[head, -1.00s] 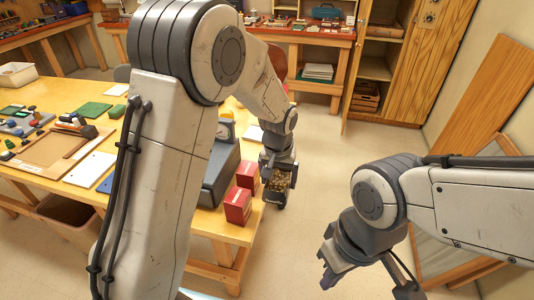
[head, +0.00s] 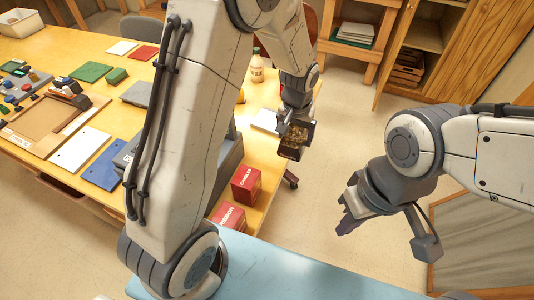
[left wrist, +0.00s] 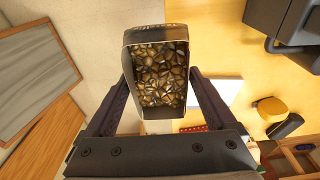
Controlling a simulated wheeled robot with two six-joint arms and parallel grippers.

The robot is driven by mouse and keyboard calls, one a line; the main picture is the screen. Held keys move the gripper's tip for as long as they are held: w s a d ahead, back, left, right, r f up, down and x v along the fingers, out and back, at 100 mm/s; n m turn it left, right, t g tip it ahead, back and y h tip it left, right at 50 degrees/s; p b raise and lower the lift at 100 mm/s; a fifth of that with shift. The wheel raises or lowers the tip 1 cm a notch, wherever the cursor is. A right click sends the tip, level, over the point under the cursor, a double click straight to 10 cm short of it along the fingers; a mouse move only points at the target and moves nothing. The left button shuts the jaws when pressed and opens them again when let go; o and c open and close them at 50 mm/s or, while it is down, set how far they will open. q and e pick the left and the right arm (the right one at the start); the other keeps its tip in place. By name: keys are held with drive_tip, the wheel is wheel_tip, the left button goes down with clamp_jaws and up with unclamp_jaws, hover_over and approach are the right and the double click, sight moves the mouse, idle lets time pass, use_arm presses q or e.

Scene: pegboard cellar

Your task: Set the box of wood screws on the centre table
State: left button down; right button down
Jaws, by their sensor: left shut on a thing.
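An open-topped dark box (head: 290,152) filled with brass-coloured screws is held in my left gripper (head: 296,131). In the left wrist view the box (left wrist: 127,73) sits between the two fingers of the left gripper (left wrist: 158,92), its open top and contents facing the camera. The wooden centre table (head: 262,155) lies beside and below it. The box appears in front of the table's right edge in the head view; its height above the table is hard to tell. My right gripper (head: 346,211) is empty over the floor, its fingers apart.
Two red boxes (head: 246,184) (head: 229,216) stand near the table's right end. A grey machine (head: 226,160) is beside them, partly hidden by my left arm. A bottle (head: 257,66) and a white sheet (head: 265,120) are farther back. A wooden cabinet (head: 460,50) stands behind.

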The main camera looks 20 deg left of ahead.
use_arm(q)
drive_tip(key=s+a+f, duration=0.1)
drive_tip(key=a, duration=0.1)
drive_tip(key=s+a+f+p, duration=0.1)
drive_tip(key=a+f, duration=0.1)
drive_tip(key=a, duration=0.1)
drive_tip(key=s+a+f, duration=0.1)
drive_tip(key=a+f, duration=0.1)
drive_tip(key=shift+s+a, duration=0.1)
drive_tip(key=shift+a, duration=0.3)
wheel_tip(320, 180, down, 4)
drive_tip(key=shift+p, duration=0.3)
unclamp_jaws()
drive_tip(key=shift+s+f, duration=0.1)
wheel_tip(320, 180, up, 12)
drive_tip(key=s, duration=0.2)
drive_tip(key=s+d+r+m, duration=0.3)
drive_tip(key=s+d+r, duration=0.3)
drive_tip(key=s+d, duration=0.4)
drive_tip(key=s+d+r+m+g, duration=0.1)
drive_tip(key=s+d+r+m, duration=0.1)
drive_tip(key=s, duration=0.4)
drive_tip(key=s+d+r+m+h, duration=0.1)
drive_tip(key=s+d+r+m, duration=0.1)
drive_tip(key=s, duration=0.3)
drive_tip(key=shift+s+d+g+b, duration=0.15)
drive_tip(key=shift+s+g+b, duration=0.2)
drive_tip(key=shift+g+b, duration=0.1)
